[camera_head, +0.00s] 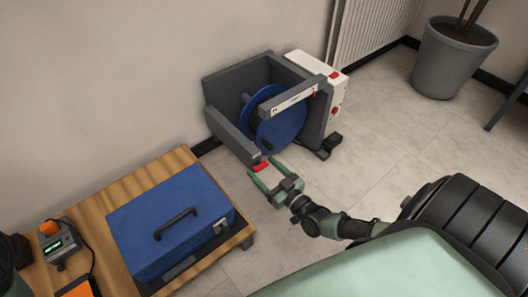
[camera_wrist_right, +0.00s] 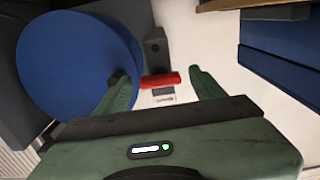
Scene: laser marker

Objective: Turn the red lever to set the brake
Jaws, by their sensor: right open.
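The red lever (camera_head: 261,165) sits at the near lower corner of a grey machine (camera_head: 235,137) that holds a blue reel (camera_head: 278,128). In the right wrist view the red lever (camera_wrist_right: 161,80) lies across the gap between my fingertips, nearer the left finger. My right gripper (camera_head: 262,175) is open, its two green fingers pointing at the lever; the right wrist view also shows the open fingers (camera_wrist_right: 157,78). I cannot tell whether a finger touches the lever. My left gripper is not in view.
A wooden table (camera_head: 140,185) with a blue case (camera_head: 170,222) and a small device (camera_head: 60,246) stands at left. A white box (camera_head: 318,70) with red parts adjoins the machine. A plant pot (camera_head: 452,60) stands far right. The floor between is clear.

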